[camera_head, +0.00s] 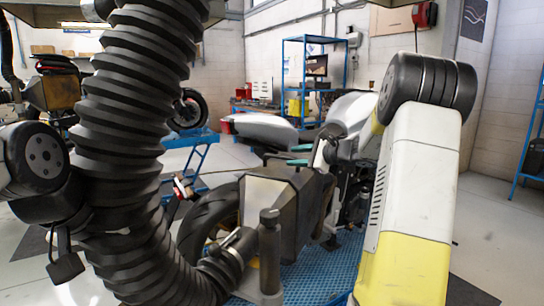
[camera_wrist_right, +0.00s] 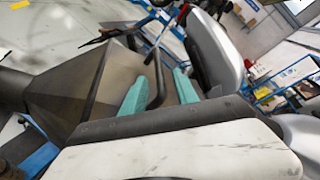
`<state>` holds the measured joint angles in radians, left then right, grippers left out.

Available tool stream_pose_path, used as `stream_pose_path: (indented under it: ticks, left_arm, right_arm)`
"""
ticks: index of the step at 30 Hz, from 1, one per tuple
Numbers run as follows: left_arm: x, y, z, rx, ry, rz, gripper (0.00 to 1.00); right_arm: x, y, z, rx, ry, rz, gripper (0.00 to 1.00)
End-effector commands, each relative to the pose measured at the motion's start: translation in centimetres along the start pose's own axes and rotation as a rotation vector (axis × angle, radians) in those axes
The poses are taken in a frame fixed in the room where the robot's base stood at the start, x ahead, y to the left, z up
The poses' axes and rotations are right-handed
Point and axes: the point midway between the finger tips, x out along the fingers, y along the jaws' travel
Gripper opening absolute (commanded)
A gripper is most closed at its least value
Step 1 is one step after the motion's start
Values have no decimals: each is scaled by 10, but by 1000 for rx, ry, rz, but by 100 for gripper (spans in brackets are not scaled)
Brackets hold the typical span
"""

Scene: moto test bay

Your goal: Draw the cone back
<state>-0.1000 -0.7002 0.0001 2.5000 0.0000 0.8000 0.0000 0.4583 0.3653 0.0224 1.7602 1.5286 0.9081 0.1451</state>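The dull metal cone (camera_head: 268,208), a boxy flared hood, is at the lower end of a thick black ribbed hose (camera_head: 125,120), by the motorcycle's rear wheel (camera_head: 205,225). In the right wrist view the cone (camera_wrist_right: 85,95) fills the left side, with a dark bar handle (camera_wrist_right: 157,75) on it. My right gripper (camera_head: 297,156) has teal fingers above the cone; they also show in the wrist view (camera_wrist_right: 158,95). The fingers stand apart on either side of the handle, with a gap visible.
The motorcycle with its grey seat (camera_head: 265,128) stands on a blue perforated platform (camera_head: 318,272), close to the cone. The hose hides much of the left side. A blue shelf rack (camera_head: 285,75) stands at the back wall. Floor at the right is clear.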

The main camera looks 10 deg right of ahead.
Motion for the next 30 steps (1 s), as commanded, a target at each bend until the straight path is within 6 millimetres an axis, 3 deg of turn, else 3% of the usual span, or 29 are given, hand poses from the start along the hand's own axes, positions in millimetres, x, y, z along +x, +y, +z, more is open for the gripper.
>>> stream_pose_path:
  ticks: [12, 24, 25, 30]
  left_arm:
    - [0, 0, 0, 0, 0, 0, 36]
    - [0, 0, 0, 0, 0, 0, 36]
    - [0, 0, 0, 0, 0, 0, 36]
    - [0, 0, 0, 0, 0, 0, 36]
  right_arm:
    - [62, 2, 1, -2, -2, 4, 36]
    - [73, 2, 2, -2, -1, 4, 36]
    - [73, 2, 2, -2, -1, 4, 34]
    - [73, 2, 2, -2, -1, 4, 1]
